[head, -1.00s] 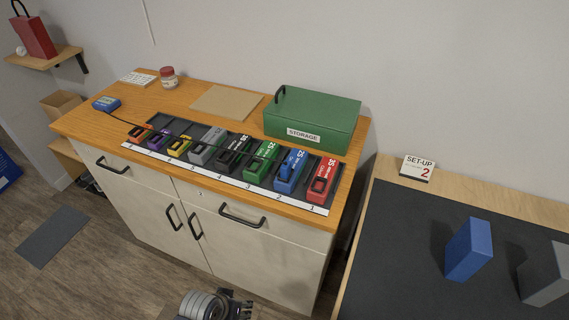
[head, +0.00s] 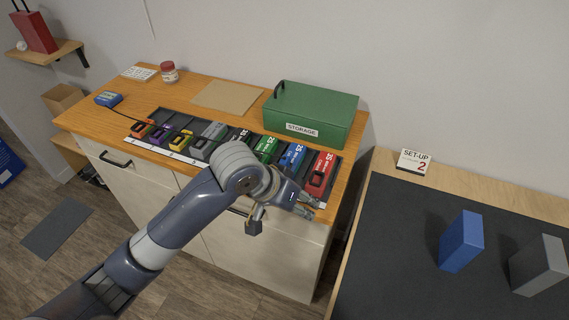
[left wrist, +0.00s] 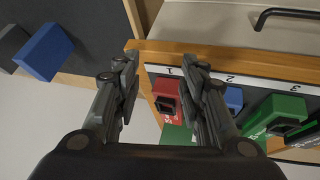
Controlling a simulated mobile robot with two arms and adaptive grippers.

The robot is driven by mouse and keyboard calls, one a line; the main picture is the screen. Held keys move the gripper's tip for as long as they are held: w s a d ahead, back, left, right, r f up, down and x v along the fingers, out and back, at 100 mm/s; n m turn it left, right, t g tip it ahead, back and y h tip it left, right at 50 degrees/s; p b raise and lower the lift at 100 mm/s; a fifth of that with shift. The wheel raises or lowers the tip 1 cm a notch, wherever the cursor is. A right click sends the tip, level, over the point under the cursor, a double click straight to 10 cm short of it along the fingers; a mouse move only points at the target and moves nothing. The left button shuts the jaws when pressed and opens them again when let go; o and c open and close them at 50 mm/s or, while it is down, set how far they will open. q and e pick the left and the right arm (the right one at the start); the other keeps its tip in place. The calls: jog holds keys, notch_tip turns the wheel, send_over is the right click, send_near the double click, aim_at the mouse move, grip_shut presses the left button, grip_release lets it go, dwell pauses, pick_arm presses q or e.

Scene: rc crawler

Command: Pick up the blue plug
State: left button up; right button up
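The blue plug (head: 292,155) sits in the rack in the slot next to the red plug (head: 321,173); its lower part is hidden by my left arm in the head view. My left gripper (head: 305,203) is at the cabinet's front edge, in front of the blue and red plugs, touching neither as far as I can see. In the left wrist view the fingers (left wrist: 160,65) are apart with nothing between them. There, part of the blue plug (left wrist: 234,98) shows right of the right finger, and the red plug (left wrist: 167,92) shows between the fingers. My right gripper is not in view.
The green plug (head: 266,148) stands on the blue plug's other side, with several more plugs to the left. A green storage box (head: 330,108) stands behind the rack. A dark table (head: 385,240) with a blue block (head: 462,241) and a grey block (head: 538,265) is at right.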

aim_at(284, 160)
pick_arm(q)
jog(key=w+a+r+n+y, duration=0.2)
jog(key=w+a+r+y, duration=0.25)
jog(key=w+r, duration=0.6)
jog(key=f, duration=0.2)
jog(key=f+h+p, duration=0.1)
jog(key=shift+d+f, duration=0.15)
jog(key=shift+d, duration=0.1)
jog(key=p+x, duration=0.2)
jog(key=x, duration=0.2)
jog(key=shift+s+f, duration=0.1)
jog(key=shift+f, duration=0.1)
jog(key=shift+w+f, duration=0.2)
jog(key=shift+f, duration=0.25)
jog(key=c, duration=0.9)
pick_arm(e)
jog(key=r, duration=0.2)
jog(key=shift+s+d+r, duration=0.15)
jog(key=shift+s+r, duration=0.15)
jog(key=shift+r, duration=0.1)
